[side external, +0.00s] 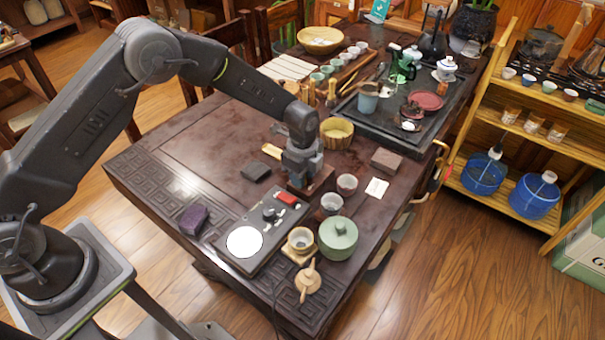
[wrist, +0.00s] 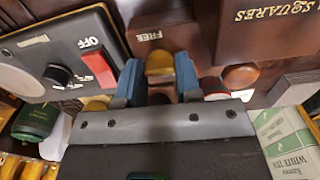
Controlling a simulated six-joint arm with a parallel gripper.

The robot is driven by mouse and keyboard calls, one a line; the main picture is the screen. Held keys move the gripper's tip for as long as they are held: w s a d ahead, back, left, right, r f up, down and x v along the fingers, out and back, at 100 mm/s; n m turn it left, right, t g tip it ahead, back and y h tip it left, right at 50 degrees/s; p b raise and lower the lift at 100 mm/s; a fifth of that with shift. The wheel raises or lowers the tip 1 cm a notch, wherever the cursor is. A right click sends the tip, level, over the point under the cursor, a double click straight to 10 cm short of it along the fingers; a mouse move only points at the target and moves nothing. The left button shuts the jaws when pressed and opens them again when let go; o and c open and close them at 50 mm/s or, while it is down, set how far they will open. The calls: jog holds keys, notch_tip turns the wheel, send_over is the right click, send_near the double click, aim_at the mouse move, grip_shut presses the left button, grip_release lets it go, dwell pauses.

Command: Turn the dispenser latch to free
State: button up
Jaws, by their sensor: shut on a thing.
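The dispenser is a dark red-brown wooden block, under my gripper in the side view (side external: 321,184) and at the top middle of the wrist view (wrist: 185,38). Its face carries the word FREE. The latch (wrist: 160,64) is a rounded, yellow-brown knob just beside that word. My gripper (wrist: 158,84) has its two blue fingers shut on the latch, one on each side. In the side view my gripper (side external: 299,172) points down at the dispenser and hides the latch. I cannot tell which way the latch is turned, as the fingers cover part of it.
A black device (side external: 240,268) with a white disc, a knob and a red switch marked OFF lies in front. Cups (side external: 347,184), a green lidded pot (side external: 338,237) and a dark block (side external: 386,161) stand close right. A wooden bowl (side external: 336,133) is behind.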

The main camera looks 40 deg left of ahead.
jog(key=o, duration=0.9)
notch_tip(320, 180, up, 14)
jog(key=shift+f, duration=0.1)
dwell(0.3)
jog(key=s+a+r+n+t, duration=0.1)
jog(key=s+a+r+n, duration=0.25)
jog(key=s+r, duration=0.35)
jog(key=s+a+r+n+t, duration=0.25)
jog(key=s+r+n, duration=0.25)
jog(key=r, duration=0.3)
jog(key=s+a+n, duration=0.1)
jog(key=s+n, duration=0.2)
jog(key=s, duration=0.3)
jog(key=s+a+n+t, duration=0.1)
jog(key=s+n, duration=0.2)
jog(key=s, duration=0.2)
jog(key=s+a+r+n+t, duration=0.1)
jog(key=s+a+n, duration=0.1)
jog(key=s, duration=0.4)
jog(key=shift+s+n, duration=0.35)
jog(key=shift+n, duration=0.5)
